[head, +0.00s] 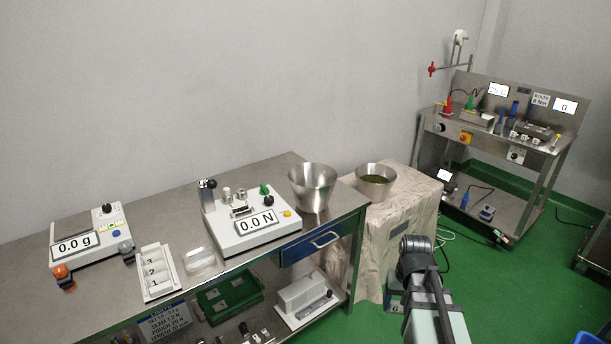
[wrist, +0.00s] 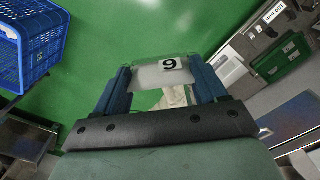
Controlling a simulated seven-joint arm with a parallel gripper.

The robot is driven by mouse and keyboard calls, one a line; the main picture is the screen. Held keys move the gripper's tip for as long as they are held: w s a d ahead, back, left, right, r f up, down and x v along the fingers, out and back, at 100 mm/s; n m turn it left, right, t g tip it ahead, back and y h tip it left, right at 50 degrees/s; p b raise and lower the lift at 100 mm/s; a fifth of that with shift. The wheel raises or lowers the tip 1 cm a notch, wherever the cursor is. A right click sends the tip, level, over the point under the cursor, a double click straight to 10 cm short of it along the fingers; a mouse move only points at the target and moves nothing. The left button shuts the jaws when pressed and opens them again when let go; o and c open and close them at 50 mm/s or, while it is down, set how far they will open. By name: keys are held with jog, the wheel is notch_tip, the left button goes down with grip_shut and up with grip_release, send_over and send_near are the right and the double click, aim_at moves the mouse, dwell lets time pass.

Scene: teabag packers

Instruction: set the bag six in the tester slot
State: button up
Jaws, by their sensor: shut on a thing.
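Bag six (wrist: 155,75) is a pale, clear-edged packet with a small number label, seen upside down in the wrist view. My gripper (wrist: 160,68) is shut on it, with one blue finger at each side. In the head view the bag's 6 label (head: 395,308) shows at the lower right, beside my dark wrist, out over the floor and right of the bench. The tester (head: 252,232) is a white box reading 0.0 N on the bench, with a lever and small metal fittings on top. Its slot is too small to make out clearly. The bag is well apart from the tester.
A blue crate (wrist: 40,45) is on the floor.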

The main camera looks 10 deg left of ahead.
jog(key=w+a+r+n, duration=0.2)
jog(key=w+a+r, duration=0.25)
jog(key=a, duration=0.95)
jog(key=w+a+r+n, duration=0.25)
jog(key=w+a, duration=0.35)
jog(key=a, duration=0.7)
jog(key=w+a+r+n, duration=0.2)
jog(key=w+a+r, duration=0.3)
jog(key=a, duration=0.9)
jog(key=w+a+r+n, duration=0.1)
jog(key=w+a+r, duration=0.2)
jog(key=w+a, duration=0.4)
jog(key=w+a+r+n, duration=0.1)
jog(key=w+a+r, duration=0.2)
jog(key=w+a, duration=0.3)
jog(key=shift+m, duration=0.25)
jog(key=shift+w+a+f, duration=0.1)
jog(key=shift+f, duration=4.9)
jog(key=shift+f, duration=0.1)
jog(key=o, duration=1)
